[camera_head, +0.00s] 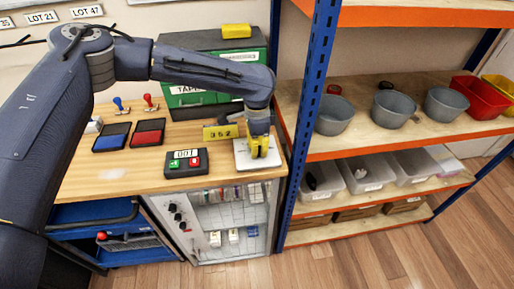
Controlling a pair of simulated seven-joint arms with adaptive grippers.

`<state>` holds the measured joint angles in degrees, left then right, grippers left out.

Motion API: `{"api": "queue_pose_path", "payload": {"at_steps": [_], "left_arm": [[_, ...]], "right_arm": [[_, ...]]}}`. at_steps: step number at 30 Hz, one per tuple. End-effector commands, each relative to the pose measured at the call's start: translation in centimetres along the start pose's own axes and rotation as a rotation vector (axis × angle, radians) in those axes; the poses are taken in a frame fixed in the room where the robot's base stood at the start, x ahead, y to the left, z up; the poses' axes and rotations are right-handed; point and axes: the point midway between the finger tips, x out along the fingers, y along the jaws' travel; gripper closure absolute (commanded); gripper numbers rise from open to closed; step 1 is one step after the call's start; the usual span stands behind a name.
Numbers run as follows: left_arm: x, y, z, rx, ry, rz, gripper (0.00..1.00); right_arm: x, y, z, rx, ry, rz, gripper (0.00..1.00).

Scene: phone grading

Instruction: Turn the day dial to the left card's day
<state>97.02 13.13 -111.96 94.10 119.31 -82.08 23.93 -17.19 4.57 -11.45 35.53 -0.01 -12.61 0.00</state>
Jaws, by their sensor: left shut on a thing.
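My left arm reaches across from the left, and its gripper (259,142) points down over a white square plate (243,162) at the right end of the wooden bench. The gripper is shut at yellow parts standing on that plate, which I take to be the day dial. Its pointer and markings are hidden or too small to read. A yellow card (220,132) reading 352 stands just left of the plate. My right gripper is not in view.
A dark box (186,162) with a small display and green and red buttons sits left of the plate. Blue (112,137) and red (147,132) ink pads lie further left. A green drawer cabinet (190,96) stands behind. A blue shelf post (309,100) rises close on the right.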

Motion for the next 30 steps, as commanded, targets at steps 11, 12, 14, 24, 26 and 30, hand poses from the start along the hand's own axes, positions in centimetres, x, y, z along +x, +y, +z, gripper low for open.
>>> {"api": "queue_pose_path", "payload": {"at_steps": [11,12,14,24,26,30], "left_arm": [[-0.02,-0.02,0.00,-0.352,-0.001,-0.001,1.00],[-0.01,-0.02,0.02,-0.386,-0.001,-0.001,1.00],[-0.01,-0.02,0.02,-0.435,-0.001,-0.001,1.00],[-0.03,-0.02,0.00,-0.650,-0.001,-0.002,1.00],[-0.02,-0.02,0.00,-0.676,-0.001,-0.002,1.00],[0.00,-0.01,0.00,-0.718,-0.001,-0.001,1.00]], "right_arm": [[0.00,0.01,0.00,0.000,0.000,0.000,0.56],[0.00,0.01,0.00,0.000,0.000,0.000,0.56],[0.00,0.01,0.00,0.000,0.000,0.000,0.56],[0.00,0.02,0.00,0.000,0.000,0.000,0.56],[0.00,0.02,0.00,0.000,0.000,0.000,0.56],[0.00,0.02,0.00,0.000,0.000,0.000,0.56]]}}
